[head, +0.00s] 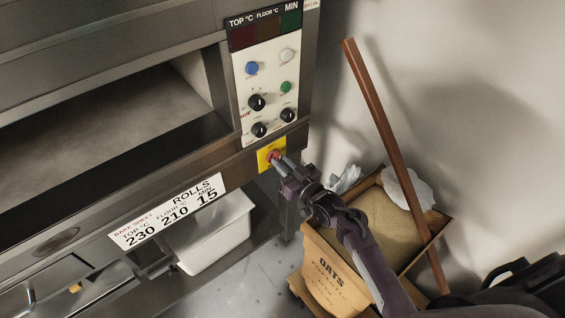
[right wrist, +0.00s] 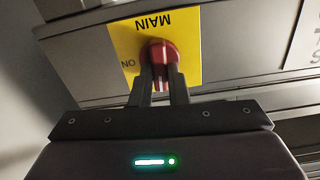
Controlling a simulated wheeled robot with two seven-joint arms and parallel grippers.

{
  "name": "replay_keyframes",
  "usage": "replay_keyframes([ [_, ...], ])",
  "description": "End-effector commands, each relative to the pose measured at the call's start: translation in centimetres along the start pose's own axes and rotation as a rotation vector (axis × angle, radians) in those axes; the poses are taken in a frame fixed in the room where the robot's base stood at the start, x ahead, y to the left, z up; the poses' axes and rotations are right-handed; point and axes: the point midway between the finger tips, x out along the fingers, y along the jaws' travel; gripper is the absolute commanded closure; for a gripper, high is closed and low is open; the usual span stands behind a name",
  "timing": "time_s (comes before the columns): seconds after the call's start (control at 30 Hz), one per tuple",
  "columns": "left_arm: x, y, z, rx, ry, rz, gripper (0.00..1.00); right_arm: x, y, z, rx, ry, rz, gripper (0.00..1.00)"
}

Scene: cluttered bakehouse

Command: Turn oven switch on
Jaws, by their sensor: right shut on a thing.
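The oven switch is a red rotary knob (head: 274,155) on a yellow plate (head: 264,161), low on the oven front below the control panel (head: 268,75). In the right wrist view the red knob (right wrist: 160,53) sits on the yellow plate (right wrist: 190,35), which reads MAIN and ON and appears upside down. My right gripper (head: 280,162) reaches the knob from the lower right. Its two fingers (right wrist: 159,75) are shut on the knob and hide part of it. My left gripper is not in view.
A white bin (head: 212,235) sits under the oven, behind a bake sheet label (head: 170,212). The oven chamber (head: 110,105) is open at left.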

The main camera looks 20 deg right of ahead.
Motion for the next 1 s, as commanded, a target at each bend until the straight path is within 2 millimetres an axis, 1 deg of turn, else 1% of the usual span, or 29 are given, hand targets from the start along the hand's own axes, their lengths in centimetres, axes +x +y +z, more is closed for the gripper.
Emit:
replay_keyframes([
  [0.27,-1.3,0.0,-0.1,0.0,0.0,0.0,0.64,0.0,0.1,-0.1,0.219,-0.002,0.001,1.0],
  [1.0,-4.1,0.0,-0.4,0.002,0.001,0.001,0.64,0.0,0.4,0.1,0.924,-0.001,0.001,1.0],
])
